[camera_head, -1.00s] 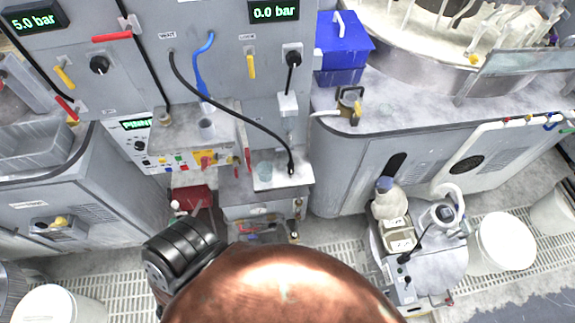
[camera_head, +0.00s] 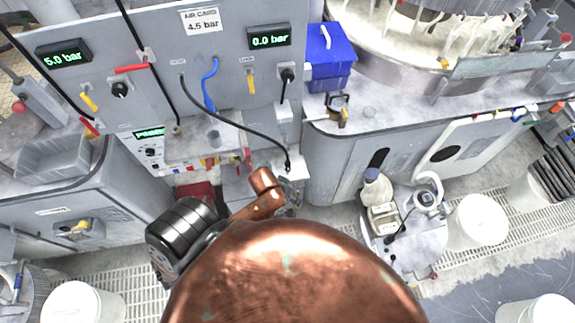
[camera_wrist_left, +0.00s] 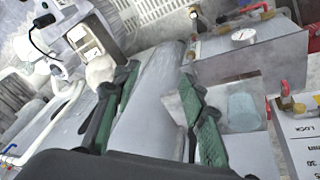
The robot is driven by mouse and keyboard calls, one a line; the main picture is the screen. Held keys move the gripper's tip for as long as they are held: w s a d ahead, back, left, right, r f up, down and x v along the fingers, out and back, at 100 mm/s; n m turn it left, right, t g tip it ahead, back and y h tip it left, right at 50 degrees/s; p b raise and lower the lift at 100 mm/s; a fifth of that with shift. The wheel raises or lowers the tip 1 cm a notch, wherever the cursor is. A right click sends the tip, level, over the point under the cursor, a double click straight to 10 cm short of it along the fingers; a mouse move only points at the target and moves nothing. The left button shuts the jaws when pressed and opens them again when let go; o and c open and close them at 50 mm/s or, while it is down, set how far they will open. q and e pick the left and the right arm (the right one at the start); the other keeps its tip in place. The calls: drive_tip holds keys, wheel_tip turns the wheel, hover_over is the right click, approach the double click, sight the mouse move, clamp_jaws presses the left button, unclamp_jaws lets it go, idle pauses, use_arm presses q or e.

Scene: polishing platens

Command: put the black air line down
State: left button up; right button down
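The black air line (camera_head: 235,124) runs in the head view from the upper wall panel down to the right. Its dark end (camera_head: 288,165) is at the small pale ledge below the panel; I cannot tell whether it lies on the ledge or hangs just above. My left arm reaches up from below, close to that end, and its fingers are not clear there. In the left wrist view my left gripper (camera_wrist_left: 160,75) has its green-padded fingers apart with nothing between them. The ledge (camera_wrist_left: 258,148) with a clear cup (camera_wrist_left: 243,111) is behind the right finger. My right gripper is not in view.
A blue line (camera_head: 208,88) hangs beside the black one. A blue box (camera_head: 328,55) stands on the counter to the right. A cart with a microscope-like device (camera_head: 428,200) and white buckets (camera_head: 478,222) stand on the floor at the right.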

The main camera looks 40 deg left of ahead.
use_arm(q)
drive_tip(key=w+d+n+g, duration=0.1)
drive_tip(key=w+d+n, duration=0.2)
drive_tip(key=w, duration=0.2)
drive_tip(key=n+g+y, duration=0.1)
drive_tip(key=n+g, duration=0.2)
drive_tip(key=n, duration=1)
approach(288, 163)
drive_tip(key=f, duration=0.5)
drive_tip(key=shift+w+d+f, duration=0.15)
drive_tip(key=shift+w, duration=0.15)
drive_tip(key=shift+f, duration=0.3)
wheel_tip(288, 163, down, 7)
drive_tip(key=shift+s, duration=0.2)
drive_tip(key=shift+c, duration=0.7)
clamp_jaws()
